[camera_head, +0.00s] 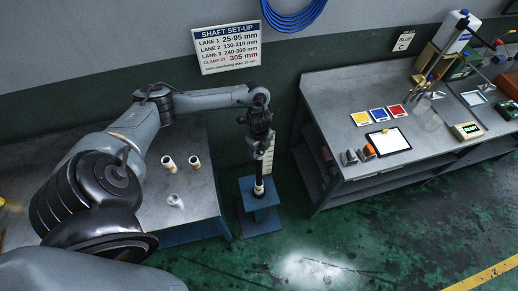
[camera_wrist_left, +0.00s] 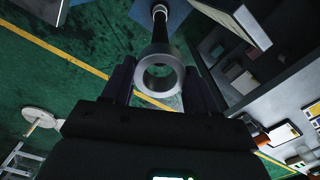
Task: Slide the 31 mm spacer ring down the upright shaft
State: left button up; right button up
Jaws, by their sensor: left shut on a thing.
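The spacer ring (camera_wrist_left: 159,73) is grey and sits between the two dark fingers of my left gripper (camera_wrist_left: 157,85) in the left wrist view. The dark upright shaft (camera_wrist_left: 160,38) runs away from the ring's upper rim toward its base. Floor shows through the ring's opening, and I cannot tell whether the shaft's near end is inside it. In the head view my left gripper (camera_head: 262,152) is above the blue stand (camera_head: 260,213), over the shaft (camera_head: 259,181). A pale ring (camera_head: 259,190) is low on the shaft. The held ring is too small to make out there.
A pale scale strip (camera_head: 270,155) stands right beside the shaft. The left bench (camera_head: 205,205) carries two pale cylinders (camera_head: 168,162) (camera_head: 195,162) and a whitish piece (camera_head: 175,201). The right bench (camera_head: 340,95) holds coloured cards and tools. Green floor is clear in front.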

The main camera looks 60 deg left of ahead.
pick_arm(q)
jog(key=shift+f+b, duration=1.5)
jog(key=shift+f, duration=1.15)
jog(key=o, duration=1.2)
jog(key=shift+r, duration=0.1)
notch_tip(320, 180, up, 10)
jog(key=shift+f+p, duration=0.25)
jog(key=shift+p, duration=0.55)
jog(key=shift+r, duration=0.55)
